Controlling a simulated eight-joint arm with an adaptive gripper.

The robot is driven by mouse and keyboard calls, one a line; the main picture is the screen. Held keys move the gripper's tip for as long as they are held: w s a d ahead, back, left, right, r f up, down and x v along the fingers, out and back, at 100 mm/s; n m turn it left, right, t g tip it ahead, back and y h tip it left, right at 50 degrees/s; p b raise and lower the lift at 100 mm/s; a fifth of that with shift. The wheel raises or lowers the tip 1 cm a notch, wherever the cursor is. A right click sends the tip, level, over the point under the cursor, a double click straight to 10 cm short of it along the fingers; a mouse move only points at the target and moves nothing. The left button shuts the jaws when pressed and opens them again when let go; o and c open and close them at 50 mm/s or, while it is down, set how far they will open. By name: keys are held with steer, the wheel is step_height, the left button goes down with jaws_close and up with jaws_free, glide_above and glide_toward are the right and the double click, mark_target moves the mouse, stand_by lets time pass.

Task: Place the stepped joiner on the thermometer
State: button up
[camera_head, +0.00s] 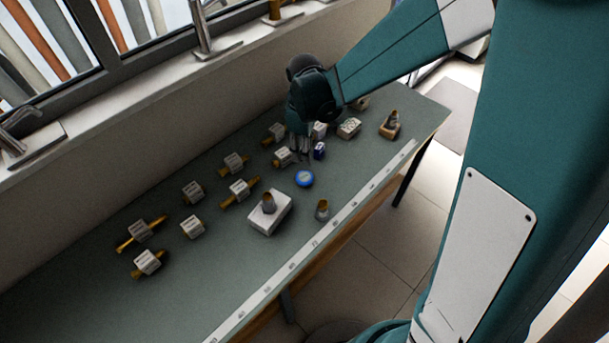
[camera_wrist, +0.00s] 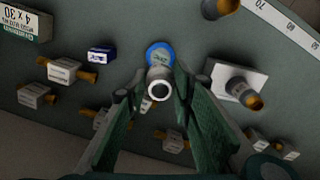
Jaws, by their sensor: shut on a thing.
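The thermometer is most likely the round blue-rimmed disc (camera_head: 305,178) lying flat on the bench; its blue edge also shows in the wrist view (camera_wrist: 158,48). My gripper (camera_head: 303,155) is above the bench, a little beyond the disc in the head view. In the wrist view, my gripper (camera_wrist: 160,88) is shut on a grey, round, hollow piece, probably the stepped joiner (camera_wrist: 159,74), its open ring end facing the camera. The joiner overlaps the disc in that view; I cannot tell the gap between them. In the head view the fingers mostly hide it.
A similar grey-and-brass fitting stands on a white block (camera_head: 270,217), and another fitting (camera_head: 322,210) stands near the front ruler edge. A small blue box (camera_head: 319,150) is close beside my gripper. Several labelled brass fittings lie to the left.

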glide_above(305, 176)
steer(key=shift+a+f, duration=0.1)
steer(key=shift+f, duration=2.8)
steer(key=shift+s+f, duration=0.1)
steer(key=shift+f, duration=2)
steer(key=shift+f, duration=0.1)
steer(key=o, duration=0.3)
steer(key=shift+f+b, duration=0.1)
steer(key=shift+b, duration=0.2)
steer(key=o, duration=0.5)
steer(key=shift+c, duration=0.2)
steer(key=shift+r, duration=0.3)
steer(key=shift+r+p, duration=0.4)
steer(key=shift+r, duration=5.55)
